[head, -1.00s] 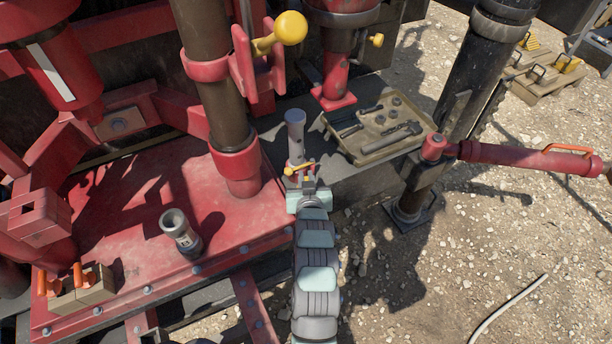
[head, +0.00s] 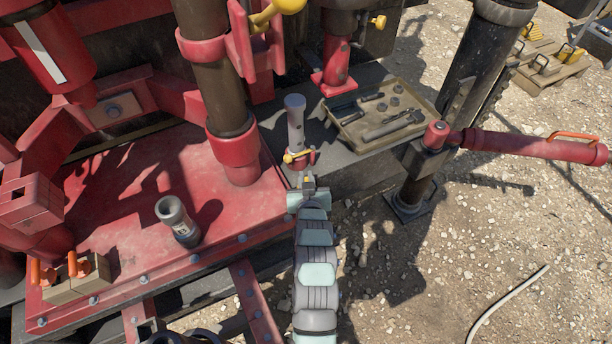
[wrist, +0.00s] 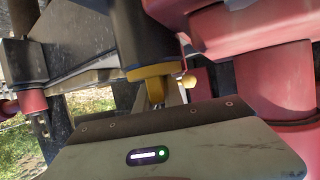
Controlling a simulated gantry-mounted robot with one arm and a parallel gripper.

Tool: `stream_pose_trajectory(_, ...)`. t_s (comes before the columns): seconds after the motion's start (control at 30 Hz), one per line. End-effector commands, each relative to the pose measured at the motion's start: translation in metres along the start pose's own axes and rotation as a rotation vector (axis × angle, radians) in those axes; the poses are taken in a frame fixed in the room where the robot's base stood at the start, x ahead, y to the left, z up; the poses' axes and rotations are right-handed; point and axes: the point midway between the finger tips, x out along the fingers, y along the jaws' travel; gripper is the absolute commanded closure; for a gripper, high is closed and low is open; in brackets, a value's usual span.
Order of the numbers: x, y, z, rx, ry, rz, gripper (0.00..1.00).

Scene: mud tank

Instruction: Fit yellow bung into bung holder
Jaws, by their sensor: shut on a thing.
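The yellow bung (head: 298,157) shows as a small yellow piece at the foot of an upright grey tube (head: 296,122). In the wrist view the yellow piece (wrist: 149,71) is a collar under a dark cylinder, with a round knob at its right. My gripper (head: 307,181) is shut at the yellow piece; its fingertips (wrist: 155,95) are partly hidden. I cannot tell how deep the bung sits. No bung holder is clearly identifiable.
A red pipe (head: 234,150) stands left of my gripper. A tool tray (head: 375,150) lies to the right on a dark ledge. A red arm (head: 525,148) on a dark post is further right. Orange-handled blocks (head: 75,277) sit at lower left. Gravel is open at lower right.

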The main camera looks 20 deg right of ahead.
Motion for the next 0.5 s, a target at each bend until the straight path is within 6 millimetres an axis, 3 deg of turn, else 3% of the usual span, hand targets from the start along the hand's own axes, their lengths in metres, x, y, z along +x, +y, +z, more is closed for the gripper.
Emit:
stream_pose_trajectory(0.43, 0.0001, 0.0000, -0.0003, 0.000, 0.002, 0.000, 1.00)
stream_pose_trajectory(0.47, 0.0001, 0.0000, -0.0003, 0.000, 0.002, 0.000, 0.86)
stream_pose_trajectory(0.5, 0.0000, 0.0001, -0.0004, 0.000, 0.002, 0.000, 0.83)
